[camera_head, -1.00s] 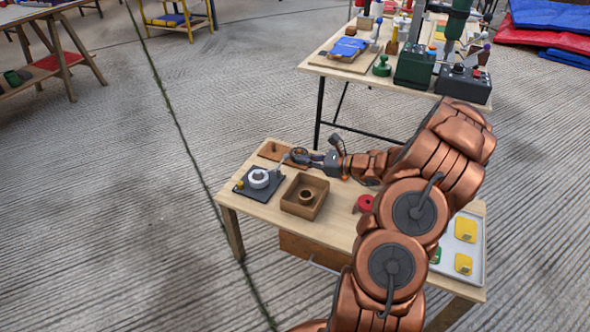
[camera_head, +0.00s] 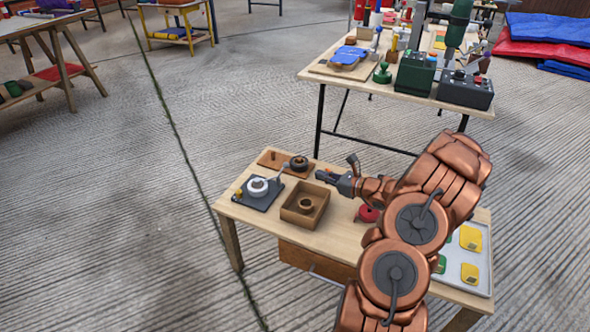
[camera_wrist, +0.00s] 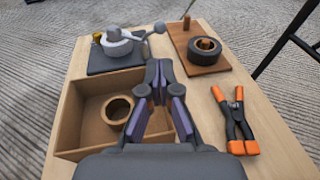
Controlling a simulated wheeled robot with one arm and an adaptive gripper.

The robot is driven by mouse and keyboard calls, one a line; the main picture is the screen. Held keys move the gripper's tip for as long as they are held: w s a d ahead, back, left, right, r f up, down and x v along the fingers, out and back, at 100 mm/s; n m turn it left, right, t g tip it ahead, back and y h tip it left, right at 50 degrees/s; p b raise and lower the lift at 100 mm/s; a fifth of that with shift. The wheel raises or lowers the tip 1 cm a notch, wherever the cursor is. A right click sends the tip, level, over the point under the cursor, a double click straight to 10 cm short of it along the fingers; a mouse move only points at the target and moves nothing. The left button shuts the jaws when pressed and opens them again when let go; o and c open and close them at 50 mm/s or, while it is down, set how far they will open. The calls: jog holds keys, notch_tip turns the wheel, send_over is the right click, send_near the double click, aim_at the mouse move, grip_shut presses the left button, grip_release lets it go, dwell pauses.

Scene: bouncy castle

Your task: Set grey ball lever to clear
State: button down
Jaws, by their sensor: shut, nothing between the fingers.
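The grey ball lever sticks out from a white round valve-like body (camera_head: 257,187) on a dark plate (camera_head: 262,201). In the wrist view the white body (camera_wrist: 117,43) is at the upper left, and the lever's grey ball (camera_wrist: 160,27) is to its right, pointing toward the wooden board. In the head view the ball (camera_head: 285,167) is small. My gripper (camera_head: 319,175) is shut and empty, right of the lever and apart from it. In the wrist view my gripper (camera_wrist: 159,66) shows over the edge of the wooden box. Any "clear" marking is too small to read.
An open wooden box (camera_head: 290,214) with a ring inside stands in front of the plate. A board (camera_head: 270,157) with a black ring (camera_head: 299,163) lies behind. An orange-tipped clamp (camera_wrist: 236,125) lies at right. A red object (camera_head: 368,214) sits near my arm.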

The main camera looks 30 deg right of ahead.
aim_at(288, 165)
jog(key=b+x, duration=0.2)
jog(key=x, duration=0.7)
jog(key=shift+w+a+f, duration=0.15)
jog(key=shift+w+f, duration=0.05)
jog(key=shift+w, duration=0.15)
jog(key=shift+b+x, duration=0.3)
jog(key=shift+x, duration=0.5)
jog(key=shift+w+r+y+p, duration=0.15)
jog(key=shift+r+y+p, duration=0.15)
jog(key=shift+p, duration=0.25)
